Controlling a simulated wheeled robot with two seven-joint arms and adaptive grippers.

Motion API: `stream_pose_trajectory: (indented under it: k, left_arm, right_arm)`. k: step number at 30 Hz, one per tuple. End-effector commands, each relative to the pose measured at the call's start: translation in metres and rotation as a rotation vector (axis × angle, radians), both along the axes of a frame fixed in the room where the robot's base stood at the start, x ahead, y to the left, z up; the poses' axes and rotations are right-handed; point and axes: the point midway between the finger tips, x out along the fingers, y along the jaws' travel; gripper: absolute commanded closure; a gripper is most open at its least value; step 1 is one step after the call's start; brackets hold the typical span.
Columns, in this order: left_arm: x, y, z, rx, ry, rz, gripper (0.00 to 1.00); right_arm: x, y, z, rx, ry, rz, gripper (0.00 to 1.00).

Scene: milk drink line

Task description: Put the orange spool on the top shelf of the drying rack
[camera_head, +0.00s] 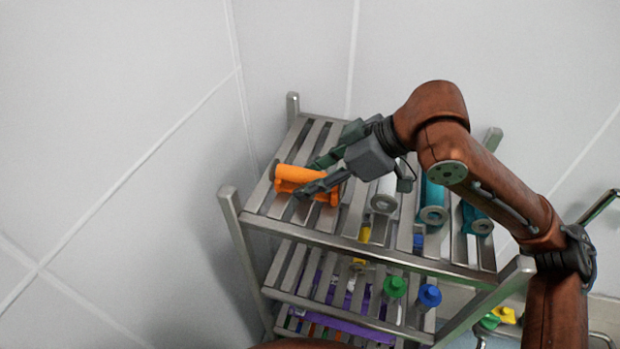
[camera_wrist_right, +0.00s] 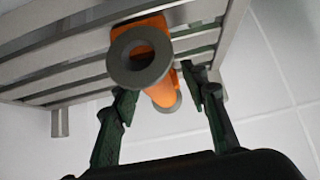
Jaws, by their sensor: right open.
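The orange spool (camera_head: 307,181) lies on its side on the top shelf of the metal drying rack (camera_head: 256,226), near the shelf's left end. In the right wrist view the spool (camera_wrist_right: 161,91) shows its grey end flange and hollow core. My right gripper (camera_head: 312,174) reaches in from the right, with its fingers around the spool. In the wrist view the right gripper (camera_wrist_right: 164,92) is open, one finger on each side of the spool, with a visible gap at least on the left. My left gripper is not in view.
A white spool (camera_head: 384,194) and two teal spools (camera_head: 433,198) (camera_head: 475,217) lie to the right on the same shelf. Lower shelves hold green (camera_head: 395,287), blue (camera_head: 429,295), yellow and purple items. Rack posts rise at the corners. Walls stand close behind and left.

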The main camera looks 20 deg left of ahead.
Motion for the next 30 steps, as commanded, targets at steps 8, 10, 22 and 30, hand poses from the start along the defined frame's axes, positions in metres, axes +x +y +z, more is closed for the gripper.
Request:
stream_pose_trajectory:
  k: [8,10,22,30]
  left_arm:
    - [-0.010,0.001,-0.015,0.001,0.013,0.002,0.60]
    - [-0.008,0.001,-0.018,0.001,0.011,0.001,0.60]
    - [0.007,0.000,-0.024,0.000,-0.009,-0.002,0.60]
    - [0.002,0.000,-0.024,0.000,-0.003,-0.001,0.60]
  right_arm:
    - [0.000,-0.037,0.037,0.003,-0.003,-0.004,0.59]
    - [-0.001,-0.048,0.047,0.003,-0.003,-0.004,0.59]
    - [-0.003,-0.081,0.081,0.001,-0.001,-0.001,0.59]
    - [-0.003,-0.081,0.082,0.001,-0.001,0.000,0.59]
